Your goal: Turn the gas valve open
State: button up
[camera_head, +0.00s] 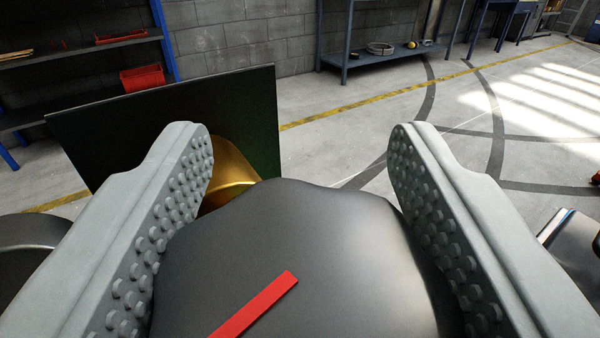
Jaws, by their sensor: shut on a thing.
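A large dark grey rounded knob with a red stripe, which looks like the gas valve (330,240), fills the lower middle of the view. The red stripe runs diagonally, from lower left to upper right. My gripper (298,150) has its two grey studded fingers on either side of the knob, shut on it. The fingertips reach a little past its far edge. A brass-coloured part (232,165) shows behind the knob, beside the left fingertip. The lower part of the knob is cut off by the frame.
A dark upright panel (110,130) stands close behind the left finger. Blue-framed shelves (80,45) with red bins stand at the back left. A workbench (390,55) is against the block wall. The floor at right is mostly clear, with dark objects at the lower side edges.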

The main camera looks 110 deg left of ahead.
aim_at(291, 204)
jog(key=shift+s+n+g+h, duration=0.1)
jog(key=shift+n+g+h, duration=0.3)
jog(key=shift+n+g, duration=0.45)
jog(key=shift+d+g, duration=0.1)
jog(key=shift+g, duration=0.35)
jog(key=o, duration=1)
notch_tip(291, 204, up, 10)
jog(key=shift+r, duration=0.1)
